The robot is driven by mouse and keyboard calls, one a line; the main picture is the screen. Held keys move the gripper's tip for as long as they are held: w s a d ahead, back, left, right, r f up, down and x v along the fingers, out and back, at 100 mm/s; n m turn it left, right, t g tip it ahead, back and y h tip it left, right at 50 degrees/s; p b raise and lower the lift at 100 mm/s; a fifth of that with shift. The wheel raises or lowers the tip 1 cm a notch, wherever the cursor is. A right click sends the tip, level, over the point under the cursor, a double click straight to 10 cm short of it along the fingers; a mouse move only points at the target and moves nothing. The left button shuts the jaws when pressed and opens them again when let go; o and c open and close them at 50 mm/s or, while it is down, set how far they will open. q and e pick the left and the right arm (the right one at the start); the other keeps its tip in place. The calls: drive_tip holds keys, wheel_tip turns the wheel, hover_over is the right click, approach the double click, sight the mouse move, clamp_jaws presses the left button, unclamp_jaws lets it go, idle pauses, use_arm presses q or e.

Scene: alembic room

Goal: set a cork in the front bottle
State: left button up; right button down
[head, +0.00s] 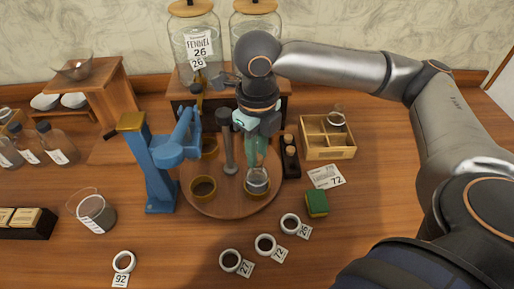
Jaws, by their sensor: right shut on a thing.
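A clear greenish bottle (257,179) stands upright at the front right of the round wooden turntable (228,207). My right gripper (257,126) points down directly over the bottle's top. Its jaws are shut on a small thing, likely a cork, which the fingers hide. I cannot tell whether it touches the bottle mouth. My left gripper is not in view.
A blue stand (156,175) with a gold top is left of the turntable. Large jars (197,45) stand behind.

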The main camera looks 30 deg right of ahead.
drive_tip(key=shift+c, duration=1.3)
unclamp_jaws()
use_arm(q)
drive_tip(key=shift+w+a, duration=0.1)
use_arm(e)
drive_tip(key=shift+r, duration=0.2)
drive_tip(key=shift+r+p, duration=0.2)
drive_tip(key=shift+p, duration=0.35)
wheel_tip(320, 180, up, 4)
drive_tip(key=p, duration=0.5)
drive_tip(key=shift+r, duration=0.1)
drive_tip(key=shift+r+p, duration=0.8)
drive_tip(key=shift+r, duration=0.2)
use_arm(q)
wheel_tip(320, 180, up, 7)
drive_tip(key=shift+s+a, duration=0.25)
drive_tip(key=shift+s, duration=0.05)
